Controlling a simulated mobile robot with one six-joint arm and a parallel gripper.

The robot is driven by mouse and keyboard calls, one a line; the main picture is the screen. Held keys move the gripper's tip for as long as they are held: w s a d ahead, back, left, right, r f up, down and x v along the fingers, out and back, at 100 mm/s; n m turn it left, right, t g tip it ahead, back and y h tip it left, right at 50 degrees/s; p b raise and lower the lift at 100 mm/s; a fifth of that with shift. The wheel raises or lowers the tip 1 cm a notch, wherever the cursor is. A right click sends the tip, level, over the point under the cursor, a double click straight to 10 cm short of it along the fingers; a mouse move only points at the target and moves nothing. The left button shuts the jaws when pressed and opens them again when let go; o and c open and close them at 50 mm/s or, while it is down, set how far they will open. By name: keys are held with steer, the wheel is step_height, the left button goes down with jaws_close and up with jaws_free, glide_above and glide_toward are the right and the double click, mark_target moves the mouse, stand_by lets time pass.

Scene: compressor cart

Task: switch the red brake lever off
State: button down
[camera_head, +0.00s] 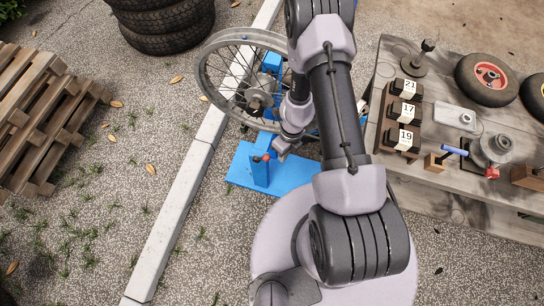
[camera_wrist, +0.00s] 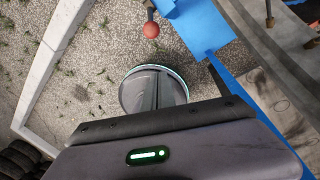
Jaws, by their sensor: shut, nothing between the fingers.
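A spoked wheel (camera_head: 207,85) stands in the blue frame behind the lever. A wooden workbench (camera_head: 455,205) at right carries numbered blocks, a blue-handled device (camera_head: 453,150) and small wheels. Pallets (camera_head: 40,120), stacked tyres (camera_head: 165,25) and a pale kerb (camera_head: 180,195) lie left and behind.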

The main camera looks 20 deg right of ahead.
step_height(320, 180, down, 10)
steer(key=a+b, duration=0.2)
steer(key=b, duration=0.7)
steer(key=w+p, duration=0.1)
steer(key=w+a+r+p, duration=0.1)
steer(key=p, duration=0.1)
steer(key=shift+w+r, duration=0.25)
steer(key=shift+w, duration=0.1)
